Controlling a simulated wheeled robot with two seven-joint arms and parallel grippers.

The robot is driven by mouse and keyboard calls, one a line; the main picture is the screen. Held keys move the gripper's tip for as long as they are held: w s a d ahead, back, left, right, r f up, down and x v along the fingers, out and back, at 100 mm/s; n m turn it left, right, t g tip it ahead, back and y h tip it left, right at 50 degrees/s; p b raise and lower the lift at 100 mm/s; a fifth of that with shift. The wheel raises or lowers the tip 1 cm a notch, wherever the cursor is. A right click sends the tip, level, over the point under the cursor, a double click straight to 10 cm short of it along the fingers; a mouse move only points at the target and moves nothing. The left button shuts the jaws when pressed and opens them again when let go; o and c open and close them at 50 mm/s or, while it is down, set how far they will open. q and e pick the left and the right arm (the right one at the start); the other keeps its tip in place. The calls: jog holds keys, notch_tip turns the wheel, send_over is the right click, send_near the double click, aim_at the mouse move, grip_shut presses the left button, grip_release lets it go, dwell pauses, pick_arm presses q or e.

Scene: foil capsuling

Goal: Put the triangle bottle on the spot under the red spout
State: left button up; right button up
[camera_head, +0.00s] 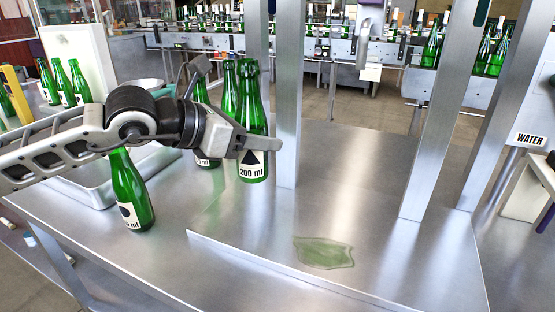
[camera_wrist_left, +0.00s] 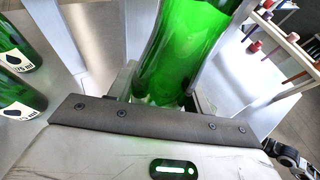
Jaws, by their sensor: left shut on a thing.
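The triangle bottle (camera_head: 252,112) is green glass; its label reads "200 ml" under a dark triangle. My left gripper (camera_head: 264,143) is shut on it, a finger crossing its front above the label. The bottle looks upright near the left edge of the raised metal plate (camera_head: 375,165); I cannot tell whether its base touches anything. In the left wrist view the held bottle (camera_wrist_left: 178,50) fills the top middle between the fingers, its lower part hidden by the gripper. No red spout is recognisable in the head view.
A green puddle (camera_head: 325,252) lies on the plate. Metal posts (camera_head: 289,95) rise behind it and to its right. Another green bottle (camera_head: 132,190) stands on the left, partly behind my arm. More bottles (camera_head: 229,90) stand just behind the held one. The plate's middle is clear.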

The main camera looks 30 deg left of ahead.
aim_at(238, 168)
pick_arm(q)
jog(key=w+f, duration=0.1)
jog(key=f, duration=0.1)
jog(key=w+d+f+p, duration=0.1)
jog(key=f, duration=0.2)
jog(key=w+d+f+p, duration=0.1)
jog(key=w+f, duration=0.1)
jog(key=f, duration=0.1)
jog(key=shift+f, duration=0.5)
jog(key=o, duration=0.9)
jog(key=shift+c, duration=0.2)
jog(key=shift+r, duration=0.2)
jog(key=shift+s+a, duration=0.2)
jog(key=shift+a, duration=0.05)
jog(key=b+v, duration=0.3)
jog(key=v, duration=0.2)
jog(key=shift+s+f, duration=0.1)
jog(key=shift+s, duration=0.15)
jog(key=shift+s+a+r+b, duration=0.25)
jog(key=shift+b, duration=0.1)
jog(key=b+v, duration=0.1)
jog(key=v, duration=0.2)
jog(key=shift+s+a+r, duration=0.1)
jog(key=shift+s+r, duration=0.2)
jog(key=shift+s+a+r, duration=0.25)
jog(key=shift+s+a, duration=0.1)
jog(key=shift+s, duration=0.2)
pick_arm(e)
jog(key=shift+s+a+f, duration=0.1)
jog(key=shift+f, duration=0.5)
